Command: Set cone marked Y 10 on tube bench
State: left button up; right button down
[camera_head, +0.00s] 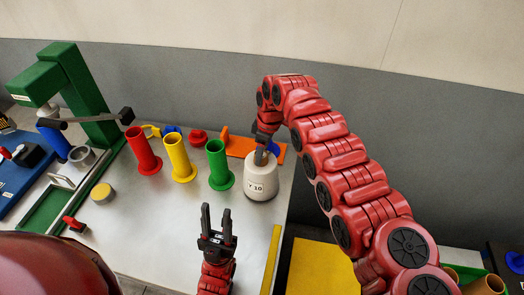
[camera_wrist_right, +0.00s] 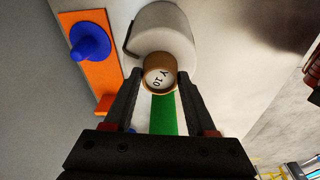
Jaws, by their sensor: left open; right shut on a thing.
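The white cone marked Y 10 (camera_head: 262,184) is upright at the right side of the grey bench top (camera_head: 160,240). It appears to touch the surface, though its underside is hard to judge. My right gripper (camera_head: 263,155) comes from above and is shut on its top. In the right wrist view, the cone's brown tip (camera_wrist_right: 160,80), also marked Y 10, lies between the fingers of my right gripper (camera_wrist_right: 158,88). My left gripper (camera_head: 219,213) is open and empty, in front of the cone and to its left.
Red (camera_head: 144,152), yellow (camera_head: 180,158) and green (camera_head: 218,166) flanged tubes stand left of the cone. An orange plate (camera_head: 243,146) with a blue piece (camera_head: 274,147) lies behind it. A green stand (camera_head: 85,85) rises at left. A yellow cap (camera_head: 102,192) lies front left.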

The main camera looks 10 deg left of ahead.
jog(key=shift+f+b, duration=0.2)
jog(key=shift+b, duration=0.15)
dwell(0.3)
jog(key=shift+c, duration=0.7)
grip_release()
notch_tip(320, 180, up, 17)
jog(key=d+p, duration=0.2)
jog(key=p, duration=0.1)
jog(key=shift+s+d+p, duration=0.2)
jog(key=shift+d+p, duration=0.1)
